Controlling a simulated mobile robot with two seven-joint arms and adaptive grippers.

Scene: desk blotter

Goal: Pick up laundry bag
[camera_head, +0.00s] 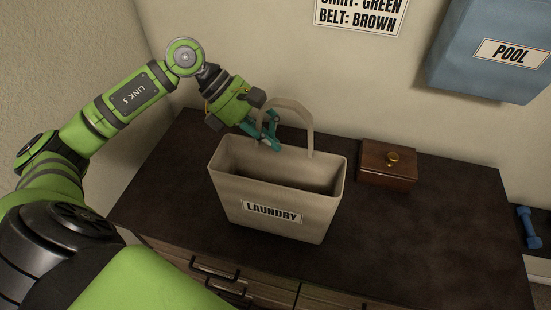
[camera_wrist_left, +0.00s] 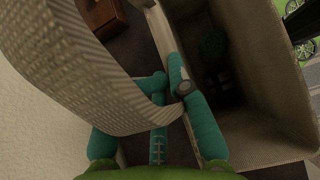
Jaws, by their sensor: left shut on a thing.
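The laundry bag (camera_head: 277,195) is a beige, open-topped bag with a "LAUNDRY" label on its front. It stands upright on the dark dresser top in the head view. Its arched handle (camera_head: 291,104) rises from the back rim. My left gripper (camera_head: 268,140) is at the left side of the handle, just above the rim, with its teal fingers shut on the handle. In the left wrist view the handle (camera_wrist_left: 85,65) fills the left part, and the gripper (camera_wrist_left: 165,98) is against it beside the bag's wall. The fingers hide part of the handle. My right gripper is not in view.
A brown wooden box (camera_head: 387,168) with a gold knob stands on the dresser (camera_head: 430,230), right of the bag. A blue "POOL" bag (camera_head: 490,50) is at the wall, upper right. A blue dumbbell (camera_head: 529,228) lies at the far right. The dresser's right front is clear.

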